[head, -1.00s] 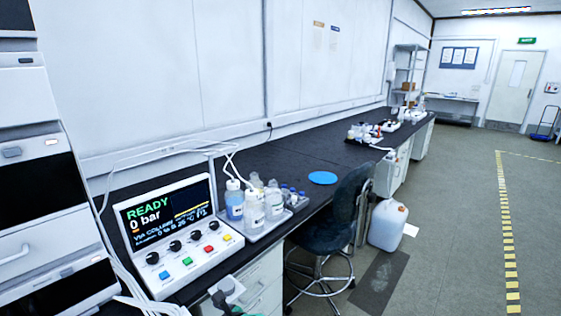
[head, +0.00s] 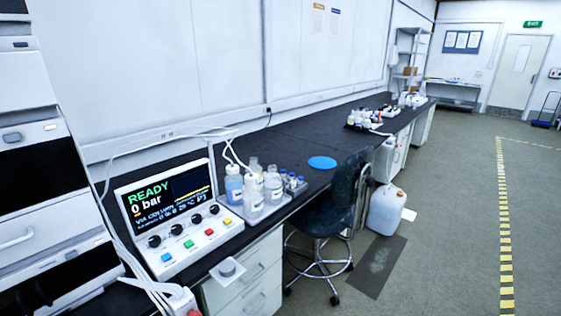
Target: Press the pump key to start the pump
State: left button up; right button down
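The control console (head: 135,187) stands on the near end of the dark bench, its sloped front facing me. Its screen (head: 150,205) reads "READY" and "0 bar". Any key labels are too small to read, so I cannot tell which is the pump key.
A tray of bottles (head: 262,214) stands just right of the console. A blue disc (head: 321,163) lies farther along the bench (head: 300,140). A stool (head: 325,215) and a white canister (head: 387,208) stand in front. The floor to the right (head: 440,230) is clear.

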pick_arm(q)
jog(key=shift+w, duration=0.15)
grip_shut()
jog(key=shift+d, duration=0.1)
dwell(1.4)
